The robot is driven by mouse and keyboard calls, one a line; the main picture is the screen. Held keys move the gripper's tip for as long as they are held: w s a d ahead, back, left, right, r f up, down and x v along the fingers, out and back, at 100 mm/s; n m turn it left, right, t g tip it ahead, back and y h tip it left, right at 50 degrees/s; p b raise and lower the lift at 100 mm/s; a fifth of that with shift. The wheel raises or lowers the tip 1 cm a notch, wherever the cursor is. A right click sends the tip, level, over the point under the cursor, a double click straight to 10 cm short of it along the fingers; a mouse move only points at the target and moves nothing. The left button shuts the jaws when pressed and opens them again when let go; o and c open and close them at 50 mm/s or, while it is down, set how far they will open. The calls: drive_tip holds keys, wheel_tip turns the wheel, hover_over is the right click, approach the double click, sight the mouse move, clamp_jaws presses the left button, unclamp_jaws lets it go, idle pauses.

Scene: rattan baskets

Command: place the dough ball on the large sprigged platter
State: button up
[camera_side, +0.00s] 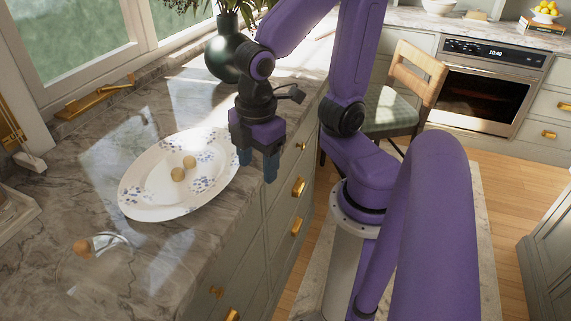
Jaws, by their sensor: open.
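The large sprigged platter (140,202) is a white oval with blue floral sprigs, lying on the marble counter. Two pale tan balls that look like dough rest near its middle: one dough ball (190,162) is farther back, and the other ball (178,174) is just in front of it and to the left. My gripper (257,168) points down at the right end of the platter, near the counter's front edge. Its blue fingers are apart with nothing seen between them. The left finger overlaps the platter's right rim in this view; whether it touches cannot be told.
A clear glass piece (108,243) with a brown, round knob-like part (82,247) is on the counter at the lower left. A dark vase (222,58) with a plant stands behind the platter. Bare counter (100,165) lies left of the platter. A chair (395,100) is beyond my arm.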

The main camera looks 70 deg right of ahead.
drive_tip(key=shift+m+y, duration=0.4)
drive_tip(key=shift+m, duration=0.3)
drive_tip(key=s, duration=0.2)
drive_tip(key=s+d, duration=0.1)
drive_tip(key=s, duration=0.2)
drive_tip(key=shift+s+f, duration=0.15)
drive_tip(key=shift+f, duration=0.05)
